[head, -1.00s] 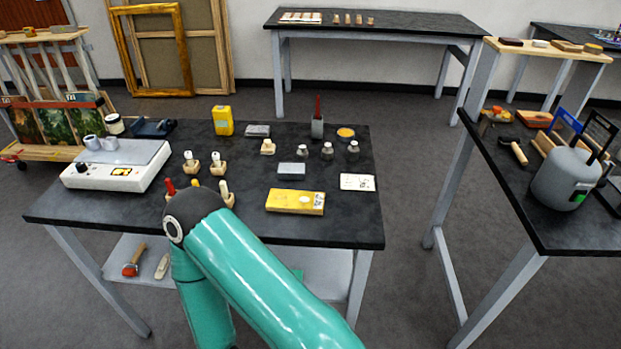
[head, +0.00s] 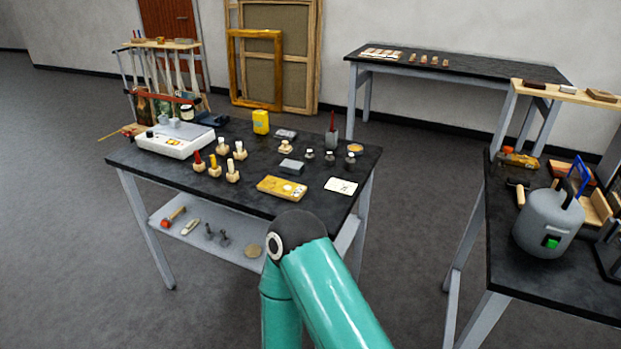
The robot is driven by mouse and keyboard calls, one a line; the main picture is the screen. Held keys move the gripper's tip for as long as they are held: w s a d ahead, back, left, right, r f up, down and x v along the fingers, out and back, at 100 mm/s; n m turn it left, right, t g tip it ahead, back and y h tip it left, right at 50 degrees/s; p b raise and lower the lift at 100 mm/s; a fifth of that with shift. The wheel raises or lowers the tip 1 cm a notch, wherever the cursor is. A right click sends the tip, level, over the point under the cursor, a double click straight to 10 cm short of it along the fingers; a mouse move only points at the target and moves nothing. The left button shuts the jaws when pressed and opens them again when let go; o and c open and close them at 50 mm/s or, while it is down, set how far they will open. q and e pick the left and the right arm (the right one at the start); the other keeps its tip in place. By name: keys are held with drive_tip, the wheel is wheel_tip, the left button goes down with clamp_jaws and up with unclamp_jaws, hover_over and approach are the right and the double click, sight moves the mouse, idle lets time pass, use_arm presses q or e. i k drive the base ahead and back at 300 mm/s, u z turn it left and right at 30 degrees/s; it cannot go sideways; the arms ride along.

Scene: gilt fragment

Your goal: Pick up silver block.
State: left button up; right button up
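A small silver-grey block (head: 291,166) lies flat on the dark table (head: 235,191), near its middle right. Neither gripper shows. Only a teal bent arm of mine is in view at the bottom centre, in front of the table. Nothing hides the silver-grey block.
A white device (head: 176,139) is at the table's left. A second table with a grey canister (head: 548,221) stands right. Floor (head: 75,230) at left is clear.

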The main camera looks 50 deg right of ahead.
sight(289, 166)
drive_tip(key=z, duration=0.6)
drive_tip(key=k, duration=0.15)
drive_tip(key=z, duration=0.2)
drive_tip(key=i, duration=0.85)
drive_tip(key=z, duration=0.05)
